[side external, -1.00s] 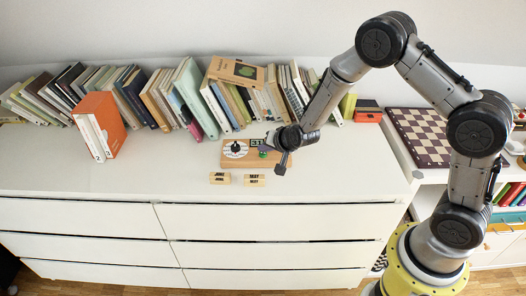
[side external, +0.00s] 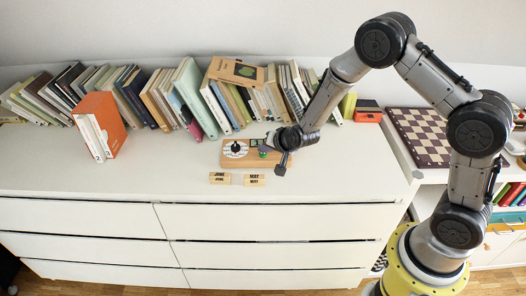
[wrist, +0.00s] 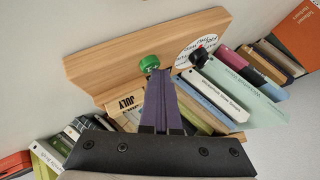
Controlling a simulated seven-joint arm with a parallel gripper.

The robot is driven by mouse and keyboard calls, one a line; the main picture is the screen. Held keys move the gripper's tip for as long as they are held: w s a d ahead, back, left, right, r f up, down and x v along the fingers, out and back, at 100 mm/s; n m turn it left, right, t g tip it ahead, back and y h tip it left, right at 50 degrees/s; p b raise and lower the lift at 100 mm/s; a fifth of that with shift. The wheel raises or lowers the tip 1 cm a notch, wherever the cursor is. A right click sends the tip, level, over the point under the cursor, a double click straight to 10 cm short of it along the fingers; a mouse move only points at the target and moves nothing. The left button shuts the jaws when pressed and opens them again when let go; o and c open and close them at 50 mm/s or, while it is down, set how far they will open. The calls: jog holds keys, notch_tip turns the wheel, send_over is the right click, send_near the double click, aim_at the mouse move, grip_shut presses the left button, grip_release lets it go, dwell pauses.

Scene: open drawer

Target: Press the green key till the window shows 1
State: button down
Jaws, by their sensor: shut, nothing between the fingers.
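A wooden box (side external: 230,161) lies on the white cabinet top in front of the books. It carries a round white dial with a black knob (side external: 235,149) and the green key (side external: 263,154). A dark window (side external: 253,142) shows only in part beside my gripper, and I cannot read its number. In the wrist view my gripper (wrist: 158,76) is shut and empty, its purple fingertips right at the green key (wrist: 149,64). I cannot tell whether they touch it. The dial (wrist: 198,50) lies to the right of the key there.
Two small wooden month blocks, one on the left (side external: 220,178) and one on the right (side external: 254,180), lie in front of the box. A row of books (side external: 190,95) stands behind. An orange box file (side external: 99,125) stands left.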

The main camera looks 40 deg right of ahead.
jog(key=shift+r, duration=1)
jog(key=shift+r, duration=2.55)
notch_tip(320, 180, up, 9)
jog(key=t, duration=0.2)
send_over(265, 155)
jog(key=s+a+r+n+t, duration=0.1)
jog(key=s+r, duration=0.3)
jog(key=r, duration=0.6)
jog(key=s+a+r+n+y, duration=0.25)
jog(key=s+r, duration=0.25)
jog(key=s, duration=0.3)
jog(key=s+f+n+g, duration=0.3)
jog(key=s, duration=0.8)
jog(key=s+d+f+n+g+h, duration=0.1)
jog(key=s+f+n+g, duration=0.2)
jog(key=s, duration=0.9)
jog(key=shift+d+f+n, duration=0.3)
jog(key=shift+f+n, duration=0.35)
jog(key=shift+f, duration=0.05)
